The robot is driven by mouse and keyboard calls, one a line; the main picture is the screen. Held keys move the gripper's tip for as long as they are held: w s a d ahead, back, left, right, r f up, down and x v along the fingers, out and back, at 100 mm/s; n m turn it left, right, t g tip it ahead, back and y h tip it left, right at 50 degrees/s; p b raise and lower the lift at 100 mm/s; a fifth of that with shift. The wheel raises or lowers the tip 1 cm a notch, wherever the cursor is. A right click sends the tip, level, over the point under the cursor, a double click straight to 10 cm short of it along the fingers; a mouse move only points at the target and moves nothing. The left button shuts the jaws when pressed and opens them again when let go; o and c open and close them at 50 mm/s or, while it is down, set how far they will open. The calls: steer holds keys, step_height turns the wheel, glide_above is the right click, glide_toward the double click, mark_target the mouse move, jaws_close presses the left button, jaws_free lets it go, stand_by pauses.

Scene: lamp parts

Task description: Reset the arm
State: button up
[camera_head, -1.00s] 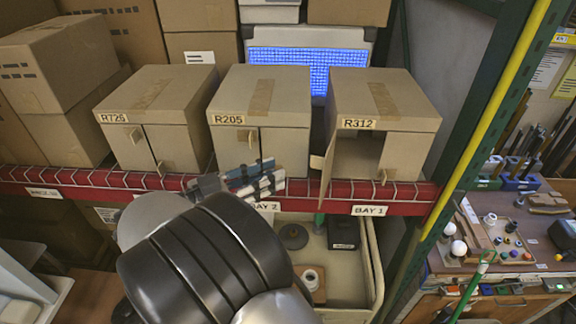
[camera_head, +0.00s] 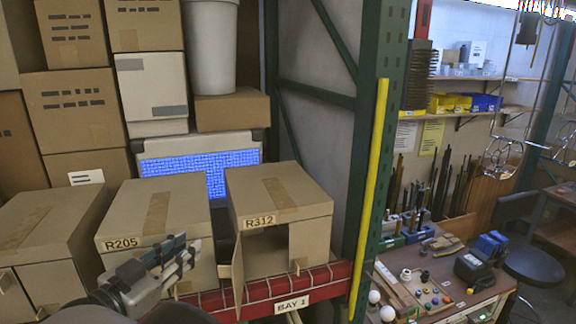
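My gripper (camera_head: 178,260) is at the lower left, in front of the box R205 (camera_head: 125,232). It covers part of that box's front. Its fingers point up and right, and I cannot tell whether they are open or shut. I see nothing clearly held in it. The box R312 (camera_head: 290,192) stands to the right of the gripper, with its left front flap swung out and a dark opening showing.
The boxes stand on a red-edged shelf (camera_head: 333,277) labelled BAY 1. A green upright (camera_head: 378,140) with a yellow strip (camera_head: 371,190) bounds it on the right. Beyond is a cluttered workbench (camera_head: 470,300) with white bulbs and small parts.

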steer(key=w+d+r+n+t+y, duration=0.1)
steer(key=w+d+r+y, duration=0.25)
steer(key=r, duration=0.25)
steer(key=w+d+r+n+y, duration=0.2)
steer(key=w+d+r+y, duration=0.1)
steer(key=w+r+y, duration=0.15)
steer(key=s+d+n+g+y, duration=0.45)
steer(key=s+d, duration=0.25)
steer(key=d, duration=0.4)
steer(key=s+d+f+g+h, duration=0.3)
steer(key=s+d+f, duration=0.4)
steer(key=s+d, duration=0.4)
steer(key=s+d+f+g+h, duration=0.35)
steer(key=s+d+f, duration=0.45)
steer(key=s, duration=0.4)
step_height(320, 180, down, 20)
steer(key=s+d+g+b, duration=0.1)
steer(key=s+b, duration=0.2)
steer(key=b, duration=1.5)
steer(key=shift+r+m+y, duration=0.25)
steer(key=shift+m+y, duration=0.1)
steer(key=shift+y, duration=0.05)
steer(key=shift+w+d, duration=0.1)
